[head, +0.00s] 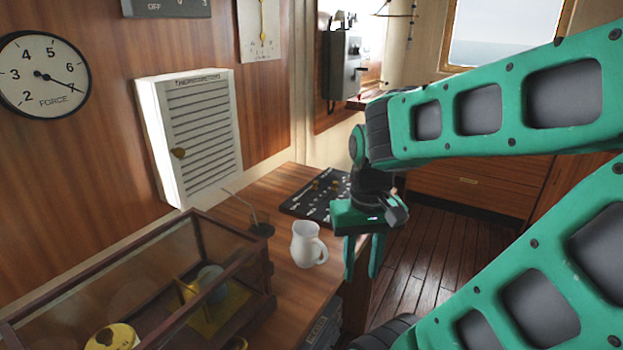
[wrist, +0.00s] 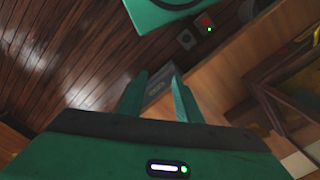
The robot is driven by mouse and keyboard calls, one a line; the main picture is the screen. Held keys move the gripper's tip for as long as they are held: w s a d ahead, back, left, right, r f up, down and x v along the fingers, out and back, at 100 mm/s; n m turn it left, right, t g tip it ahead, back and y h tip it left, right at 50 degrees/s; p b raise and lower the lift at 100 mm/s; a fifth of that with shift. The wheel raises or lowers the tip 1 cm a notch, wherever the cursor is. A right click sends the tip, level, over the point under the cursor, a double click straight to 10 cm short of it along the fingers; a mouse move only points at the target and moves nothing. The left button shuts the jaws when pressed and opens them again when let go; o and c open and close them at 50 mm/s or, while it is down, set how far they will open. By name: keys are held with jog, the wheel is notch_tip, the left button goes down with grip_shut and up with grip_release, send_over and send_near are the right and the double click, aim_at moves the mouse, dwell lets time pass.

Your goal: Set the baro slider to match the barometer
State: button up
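A black panel (head: 318,192) with small knobs and markings lies on the wooden desk, partly hidden behind my arm. I cannot make out which control on it is the baro slider, or its setting. A glass-sided wooden case (head: 130,275) with brass parts stands at the lower left; its reading is not legible. A white gauge plate (head: 261,28) with a brass strip hangs on the wall, cut off at the top. I cannot tell which is the barometer. My gripper (head: 362,268) points down past the desk's edge, right of the panel and mug, open and empty; it also shows in the wrist view (wrist: 156,76).
A white mug (head: 308,244) and a dark pot with a thin stick (head: 260,228) stand on the desk near the panel. A louvred white box (head: 200,135) and a FORCE dial (head: 44,75) are on the wall. Open floor (head: 425,255) lies right of the desk.

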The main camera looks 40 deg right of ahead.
jog(key=shift+o, duration=0.5)
notch_tip(320, 180, up, 8)
jog(key=f+n+t+h, duration=0.1)
jog(key=t+h, duration=0.1)
jog(key=t, duration=0.2)
send_over(316, 182)
jog(key=s+a, duration=0.2)
jog(key=s, duration=0.2)
jog(key=x, duration=0.9)
jog(key=shift+w+f, duration=0.1)
jog(key=shift+w, duration=0.1)
jog(key=shift+d, duration=0.1)
grip_shut()
